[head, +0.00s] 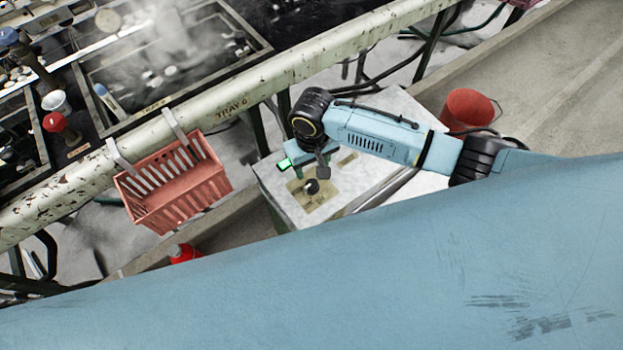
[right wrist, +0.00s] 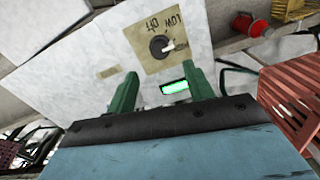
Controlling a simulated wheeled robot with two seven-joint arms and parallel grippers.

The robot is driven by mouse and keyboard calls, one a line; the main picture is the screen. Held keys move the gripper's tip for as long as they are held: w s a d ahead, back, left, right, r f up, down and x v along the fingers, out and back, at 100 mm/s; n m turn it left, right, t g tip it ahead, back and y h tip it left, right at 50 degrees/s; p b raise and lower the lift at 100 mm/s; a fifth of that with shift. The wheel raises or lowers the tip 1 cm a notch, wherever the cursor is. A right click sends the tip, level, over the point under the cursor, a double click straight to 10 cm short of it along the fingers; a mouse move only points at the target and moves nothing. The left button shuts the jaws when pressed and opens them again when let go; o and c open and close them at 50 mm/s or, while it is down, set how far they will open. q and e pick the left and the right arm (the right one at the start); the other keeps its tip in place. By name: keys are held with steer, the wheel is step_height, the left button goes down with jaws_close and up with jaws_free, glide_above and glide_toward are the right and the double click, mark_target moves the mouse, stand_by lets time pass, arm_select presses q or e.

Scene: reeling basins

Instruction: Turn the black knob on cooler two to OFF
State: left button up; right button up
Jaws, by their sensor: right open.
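The black knob (head: 311,186) sits on a tan label plate (head: 318,200) on the pale cooler top (head: 372,186). The right wrist view shows the knob (right wrist: 158,48) beyond the fingertips, with a white pointer mark toward picture right. Lettering on the plate appears upside down there; one word looks like LOW, the rest I cannot read surely. My right gripper (head: 307,170) hangs over the cooler just beside the knob, its green fingers (right wrist: 163,80) apart and empty. A small lit green display (right wrist: 174,87) shows between the fingers. My left gripper is out of view.
A red slotted basket (head: 150,214) hangs on the rail (head: 262,88) left of the cooler. Steaming basins lie beyond the rail.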

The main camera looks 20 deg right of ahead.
step_height(320, 180, down, 8)
steer(key=shift+r+b, duration=0.1)
steer(key=shift+b, duration=0.95)
steer(key=shift+w+f, duration=0.1)
steer(key=shift+f, duration=0.3)
steer(key=c, duration=1)
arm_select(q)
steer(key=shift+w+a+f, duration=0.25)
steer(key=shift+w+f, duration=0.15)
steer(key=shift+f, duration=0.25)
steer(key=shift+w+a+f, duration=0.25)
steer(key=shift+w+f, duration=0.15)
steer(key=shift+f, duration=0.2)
arm_select(e)
steer(key=shift+o, duration=0.2)
